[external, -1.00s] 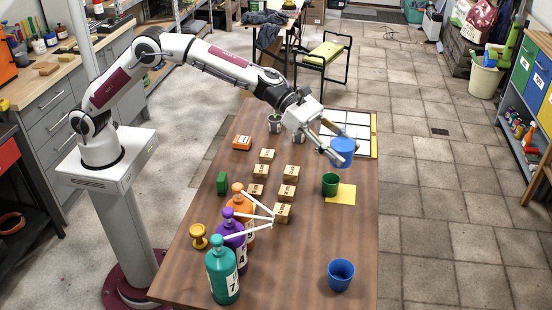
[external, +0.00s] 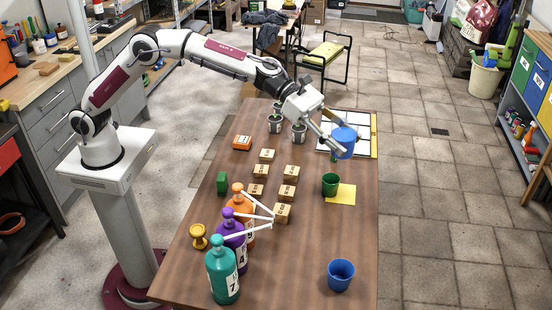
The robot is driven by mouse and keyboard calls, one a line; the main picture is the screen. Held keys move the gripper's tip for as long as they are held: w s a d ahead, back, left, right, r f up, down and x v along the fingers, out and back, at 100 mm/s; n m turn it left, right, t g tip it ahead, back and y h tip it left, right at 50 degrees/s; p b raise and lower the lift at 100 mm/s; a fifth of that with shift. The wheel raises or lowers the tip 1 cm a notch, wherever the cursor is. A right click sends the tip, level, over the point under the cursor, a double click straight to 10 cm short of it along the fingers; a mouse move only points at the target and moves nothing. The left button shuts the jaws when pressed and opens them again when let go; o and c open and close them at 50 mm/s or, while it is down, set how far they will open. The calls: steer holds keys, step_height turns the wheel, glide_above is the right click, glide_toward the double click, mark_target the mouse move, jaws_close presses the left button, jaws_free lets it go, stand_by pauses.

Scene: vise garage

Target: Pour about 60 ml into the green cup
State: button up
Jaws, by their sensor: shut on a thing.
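My gripper (external: 334,140) is shut on a blue cup (external: 345,143) and holds it in the air, above and behind the green cup as seen here. The blue cup looks tilted; its contents cannot be made out. A small dark greenish patch shows just under its lower left edge, too small to identify. The green cup (external: 330,185) stands upright on the table at the left edge of a yellow sheet (external: 342,195). Its inside is dark, and I cannot tell how much it holds.
A second blue cup (external: 340,275) stands at the table's near right. Teal (external: 222,270), purple (external: 232,240) and orange (external: 244,208) pump bottles stand at the near left. Several wooden blocks (external: 283,213) lie mid-table. A framed white grid (external: 362,128) lies behind the held cup.

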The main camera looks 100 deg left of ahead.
step_height(320, 180, up, 2)
steer(key=shift+r, duration=0.1)
steer(key=shift+a+n+y, duration=0.4)
steer(key=shift+a+n, duration=0.1)
steer(key=shift+a, duration=0.3)
steer(key=s+a+n+y, duration=0.6)
steer(key=s+a, duration=0.1)
steer(key=a, duration=0.5)
steer(key=s+a+n+y, duration=0.5)
steer(key=s+a+y, duration=0.15)
steer(key=a, duration=0.55)
step_height(320, 180, down, 27)
steer(key=shift+w, duration=0.3)
steer(key=shift+w+f+g, duration=0.1)
steer(key=shift+f+g, duration=0.1)
steer(key=shift+g, duration=0.2)
steer(key=shift+w+d+f+m+g+y, duration=0.3)
steer(key=shift+w+f+m+g+y, duration=0.1)
steer(key=shift+m+g+y, duration=0.15)
steer(key=shift+w+d+r+m+g+y, duration=0.1)
steer(key=shift+w+d+m+g+y, duration=0.2)
steer(key=shift+w+d+m+g, duration=0.35)
steer(key=shift+w+d+r+m+g+y, duration=0.1)
steer(key=shift+w+d+m+g+y, duration=0.15)
steer(key=shift+w+m+g, duration=0.4)
steer(key=shift+s+m, duration=0.15)
steer(key=shift+m, duration=0.2)
